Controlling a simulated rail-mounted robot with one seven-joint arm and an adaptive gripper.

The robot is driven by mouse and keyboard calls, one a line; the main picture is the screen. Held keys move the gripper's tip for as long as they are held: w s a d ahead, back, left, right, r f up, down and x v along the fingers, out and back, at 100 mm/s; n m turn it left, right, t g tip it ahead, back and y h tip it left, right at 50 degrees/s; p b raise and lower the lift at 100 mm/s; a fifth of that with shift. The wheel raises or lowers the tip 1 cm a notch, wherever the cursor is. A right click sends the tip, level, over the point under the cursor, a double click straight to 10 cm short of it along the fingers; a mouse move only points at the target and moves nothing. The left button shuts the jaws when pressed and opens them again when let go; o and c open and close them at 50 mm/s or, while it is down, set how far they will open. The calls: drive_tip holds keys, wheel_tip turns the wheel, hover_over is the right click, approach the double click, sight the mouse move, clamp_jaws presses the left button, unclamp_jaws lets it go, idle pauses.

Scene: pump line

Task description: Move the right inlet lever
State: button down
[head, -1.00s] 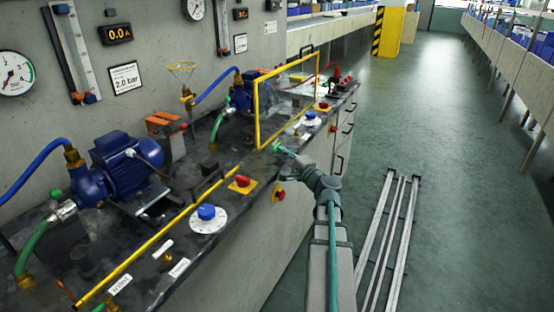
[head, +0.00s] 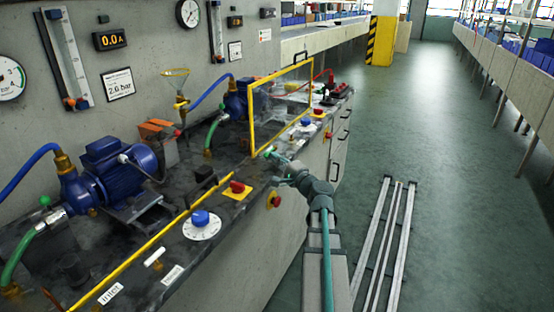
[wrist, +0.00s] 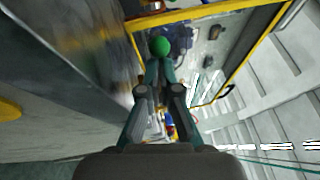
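A bright green ball knob (wrist: 160,47) shows in the wrist view at the tips of my gripper (wrist: 160,68). The fingers lean in close together there. I cannot tell whether they are shut on the knob or it lies just beyond them. In the head view my gripper (head: 269,153) is by the near lower corner of the yellow-framed guard, and a green spot shows at its tip. The right pump (head: 236,98) stands behind, with a green hose (head: 216,133). Its inlet lever is too small to make out clearly there.
The yellow-framed clear guard (head: 252,120) stands close to my gripper. Nearer on the bench are a red stop button (head: 237,187), a blue dial knob (head: 200,217) and the left pump (head: 120,170). Metal rails (head: 390,240) lie on the floor; the aisle beyond is clear.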

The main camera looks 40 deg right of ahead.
drive_tip(key=shift+a, duration=0.25)
drive_tip(key=s+f+b, duration=0.2)
drive_tip(key=s+b, duration=0.3)
drive_tip(key=s, duration=0.6)
drive_tip(key=shift+a+f+b, duration=0.25)
drive_tip(key=shift+a+b, duration=0.1)
drive_tip(key=shift+a, duration=0.1)
drive_tip(key=shift+s+a+b, duration=0.1)
drive_tip(key=shift+s+b, duration=0.15)
drive_tip(key=shift+b, duration=0.85)
drive_tip(key=b, duration=0.2)
drive_tip(key=s+b, duration=0.1)
drive_tip(key=b, duration=0.1)
drive_tip(key=shift+a, duration=0.2)
drive_tip(key=shift+s+a+r+b, duration=0.1)
drive_tip(key=shift+s+r+b, duration=0.05)
drive_tip(key=shift+b, duration=0.35)
